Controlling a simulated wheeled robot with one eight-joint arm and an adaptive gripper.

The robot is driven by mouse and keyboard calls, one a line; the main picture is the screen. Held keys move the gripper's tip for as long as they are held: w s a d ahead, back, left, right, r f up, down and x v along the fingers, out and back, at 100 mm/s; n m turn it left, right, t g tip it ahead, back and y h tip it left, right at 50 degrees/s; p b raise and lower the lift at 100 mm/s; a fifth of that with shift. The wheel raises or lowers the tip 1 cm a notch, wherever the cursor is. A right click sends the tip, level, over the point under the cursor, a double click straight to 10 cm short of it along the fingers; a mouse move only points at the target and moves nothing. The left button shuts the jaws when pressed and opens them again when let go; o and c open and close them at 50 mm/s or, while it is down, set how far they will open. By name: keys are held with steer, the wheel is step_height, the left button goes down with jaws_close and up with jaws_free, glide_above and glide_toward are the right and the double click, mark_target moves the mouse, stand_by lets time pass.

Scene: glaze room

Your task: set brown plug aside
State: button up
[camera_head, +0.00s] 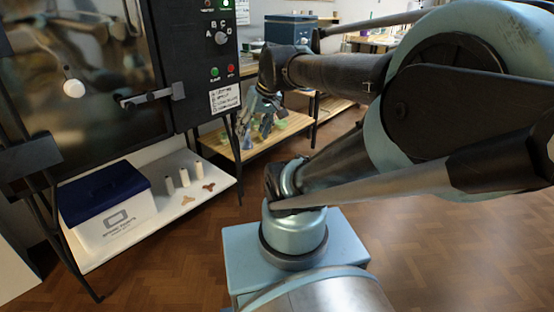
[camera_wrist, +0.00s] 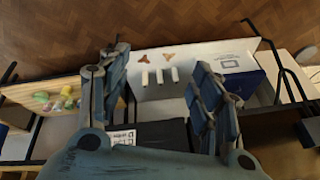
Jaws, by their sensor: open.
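I cannot pick out a brown plug for certain in either view. A pale round knob or plug (camera_head: 74,88) sits on the dark kiln door (camera_head: 110,60). Two small brown three-armed pieces, one reddish (camera_head: 208,186) and one tan (camera_head: 188,200), lie flat on the white shelf (camera_head: 225,183) below the kiln. They also show in the wrist view, the reddish one (camera_wrist: 144,58) left of the tan one (camera_wrist: 169,56). My gripper (camera_head: 257,125) is open and appears empty, right of the kiln's control box. In the wrist view its fingers stand apart, with the shelf far beyond them.
Several white posts (camera_head: 184,177) stand on the shelf beside a white box with a blue lid (camera_head: 105,205). The control box (camera_head: 209,50) and door latch (camera_head: 150,97) stick out. A wooden rack (camera_head: 262,142) holds coloured items behind my gripper. Floor at right is clear.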

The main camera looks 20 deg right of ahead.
steer(key=s+d+f+m+g+h, duration=0.1)
steer(key=s+d+f+m+h, duration=0.1)
steer(key=s+d+f, duration=0.4)
step_height(320, 180, down, 3)
steer(key=shift+s+f+m+h, duration=0.2)
steer(key=shift+s+m+h, duration=0.15)
steer(key=shift+s, duration=0.4)
steer(key=shift+w+d+f+g, duration=0.1)
steer(key=shift+w+f+g, duration=0.15)
steer(key=shift+w, duration=0.25)
steer(key=shift+c, duration=0.3)
stand_by(0.7)
